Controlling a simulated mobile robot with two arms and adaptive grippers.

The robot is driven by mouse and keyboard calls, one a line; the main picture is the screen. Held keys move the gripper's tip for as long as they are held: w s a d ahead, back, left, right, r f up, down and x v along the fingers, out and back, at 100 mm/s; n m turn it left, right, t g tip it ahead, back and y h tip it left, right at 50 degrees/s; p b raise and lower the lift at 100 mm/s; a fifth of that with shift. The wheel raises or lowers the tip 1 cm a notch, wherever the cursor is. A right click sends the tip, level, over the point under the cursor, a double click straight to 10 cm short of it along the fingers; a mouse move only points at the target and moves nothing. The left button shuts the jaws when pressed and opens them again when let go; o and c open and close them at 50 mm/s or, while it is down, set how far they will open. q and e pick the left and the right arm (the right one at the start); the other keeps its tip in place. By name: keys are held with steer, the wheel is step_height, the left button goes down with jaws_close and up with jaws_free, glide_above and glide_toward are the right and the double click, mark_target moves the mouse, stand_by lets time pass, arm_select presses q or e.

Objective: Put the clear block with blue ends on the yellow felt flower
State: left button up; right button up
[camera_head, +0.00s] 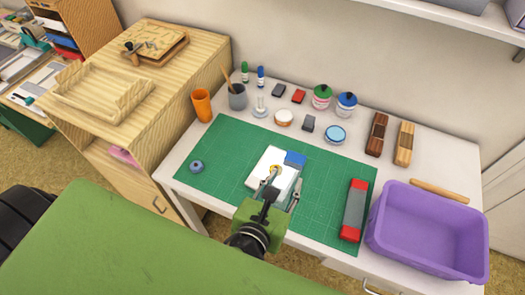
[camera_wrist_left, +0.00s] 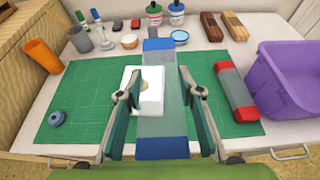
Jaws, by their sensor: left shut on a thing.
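My left gripper (camera_head: 281,187) is shut on the clear block with blue ends (camera_head: 295,159), gripping it by its sides over the mat. In the left wrist view the block (camera_wrist_left: 162,110) lies lengthwise between the two fingers (camera_wrist_left: 160,96), one blue end far and one near. In the head view the gripper hides its near end. The yellow felt flower (camera_head: 275,169) is on a white sheet (camera_head: 257,176) below, close to the block and partly covered; it shows as a small yellowish patch in the wrist view (camera_wrist_left: 144,85). How high the block is above it I cannot tell.
A green cutting mat (camera_head: 225,150) covers the middle of the table. A clear block with red ends (camera_head: 354,210) lies at its right, beside a purple bin (camera_head: 425,235). A blue round thing (camera_head: 196,166) is at the left. Inkpads, jars and an orange cup (camera_head: 202,105) stand behind.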

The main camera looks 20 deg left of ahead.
mark_target(283, 173)
arm_select(q)
steer(key=shift+w+a+r, duration=0.1)
steer(key=shift+w, duration=0.15)
steer(key=w, duration=0.1)
steer(key=w+a+f, duration=0.1)
steer(key=w, duration=0.1)
steer(key=shift+f, duration=0.1)
steer(key=w+a+f, duration=0.1)
steer(key=w+f, duration=0.1)
steer(key=w+a+f, duration=0.1)
steer(key=w+f, duration=0.2)
steer(key=w+a+f, duration=0.2)
steer(key=w, duration=0.1)
steer(key=shift+a+f, duration=0.1)
steer(key=shift+f, duration=0.25)
steer(key=shift+w+a+f, duration=0.1)
steer(key=shift+w+f, duration=0.15)
steer(key=shift+f, duration=0.05)
step_height(283, 173, down, 3)
steer(key=shift+r, duration=0.2)
steer(key=shift+f, duration=0.25)
arm_select(e)
steer(key=s+d, duration=0.3)
steer(key=shift+d+f, duration=0.15)
steer(key=shift+f, duration=0.05)
